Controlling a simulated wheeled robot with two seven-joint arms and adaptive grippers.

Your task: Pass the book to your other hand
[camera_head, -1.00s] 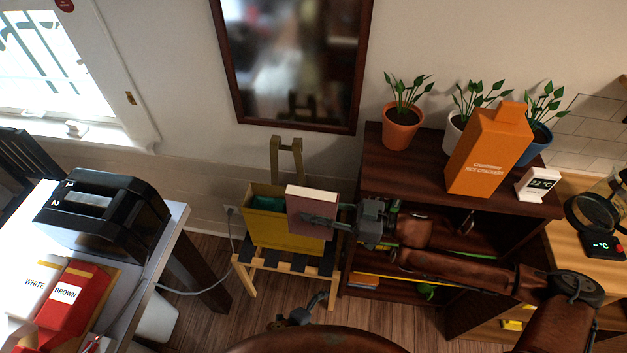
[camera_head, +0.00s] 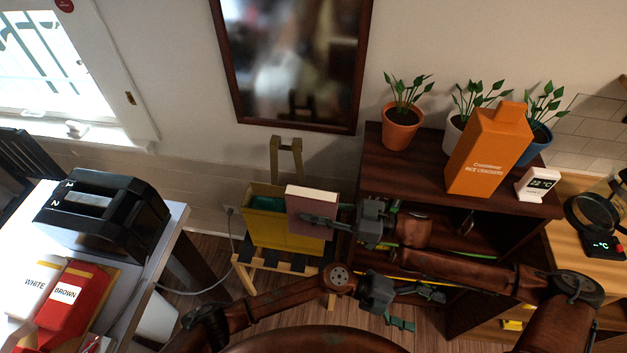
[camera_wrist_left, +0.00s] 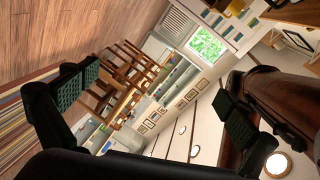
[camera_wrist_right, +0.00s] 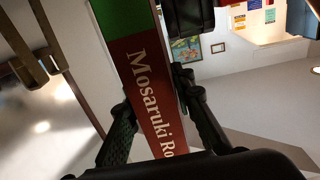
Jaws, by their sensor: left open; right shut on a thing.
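The book (camera_head: 311,208), with a dull pink cover and pale page edges, is held upright by my right gripper (camera_head: 320,224), in front of a yellow box. In the right wrist view its red and green spine (camera_wrist_right: 147,85), lettered "Mosaruki Ro", lies between the two closed fingers. My left gripper (camera_head: 418,308) is open and empty, lower and to the right of the book in the head view, below my right forearm. In the left wrist view its fingers (camera_wrist_left: 158,105) are wide apart with only the room between them; the book does not show there.
The yellow box (camera_head: 264,229) stands on a small slatted stool (camera_head: 262,262). A dark shelf (camera_head: 400,170) holds potted plants, an orange cracker carton (camera_head: 487,150) and a white display (camera_head: 538,184). A table with a black toaster (camera_head: 105,212) is at left.

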